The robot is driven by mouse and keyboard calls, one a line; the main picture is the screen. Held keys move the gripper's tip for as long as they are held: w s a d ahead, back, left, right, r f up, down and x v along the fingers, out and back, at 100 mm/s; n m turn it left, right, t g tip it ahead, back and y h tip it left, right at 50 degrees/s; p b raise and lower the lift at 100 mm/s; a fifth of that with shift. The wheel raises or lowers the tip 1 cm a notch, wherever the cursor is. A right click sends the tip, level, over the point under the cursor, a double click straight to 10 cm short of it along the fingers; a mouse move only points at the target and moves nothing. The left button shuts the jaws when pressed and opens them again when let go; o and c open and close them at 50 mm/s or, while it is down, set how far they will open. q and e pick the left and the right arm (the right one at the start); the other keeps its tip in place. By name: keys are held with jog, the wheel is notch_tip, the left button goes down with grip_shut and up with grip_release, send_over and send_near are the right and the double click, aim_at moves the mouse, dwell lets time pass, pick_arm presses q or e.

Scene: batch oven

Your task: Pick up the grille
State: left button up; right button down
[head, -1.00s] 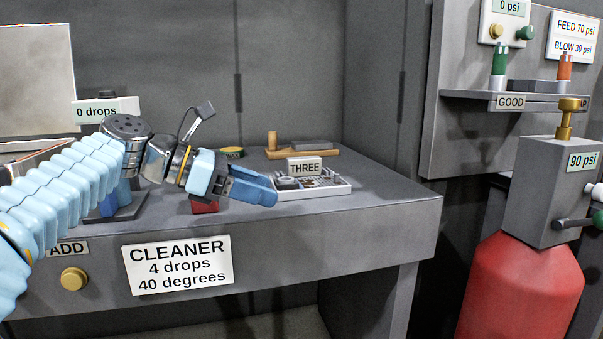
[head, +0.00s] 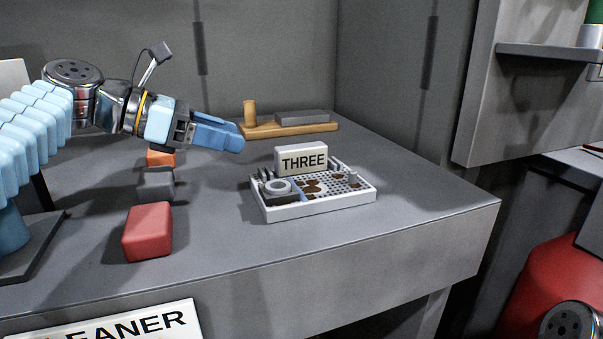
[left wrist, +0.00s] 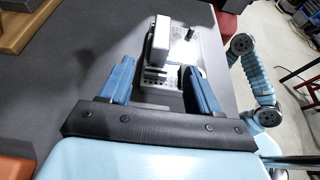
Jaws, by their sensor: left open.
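The grille (head: 343,184), a light perforated plate with brown patches, appears to lie in the right part of a white tray (head: 325,209). A block sign marked THREE (head: 303,159) stands at the tray's back edge. My left gripper (head: 240,140) is open, up and to the left of the tray and apart from it. In the left wrist view its two blue fingers (left wrist: 158,64) are spread with the tray beyond and between them. The sign hides part of the tray there. My right gripper is not in view.
A red block (head: 148,232), a grey block (head: 156,184) and an orange block (head: 160,158) lie left of the tray. A wooden board (head: 290,129) with a peg and grey bar lies behind. The bench is clear around the tray; its front edge is close.

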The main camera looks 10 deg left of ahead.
aim_at(290, 147)
pick_arm(q)
jog(key=x, duration=0.8)
jog(key=shift+d, duration=0.1)
jog(key=x, duration=0.5)
jog(key=shift+w+d+r, duration=0.2)
jog(key=shift+d, duration=0.05)
grip_shut()
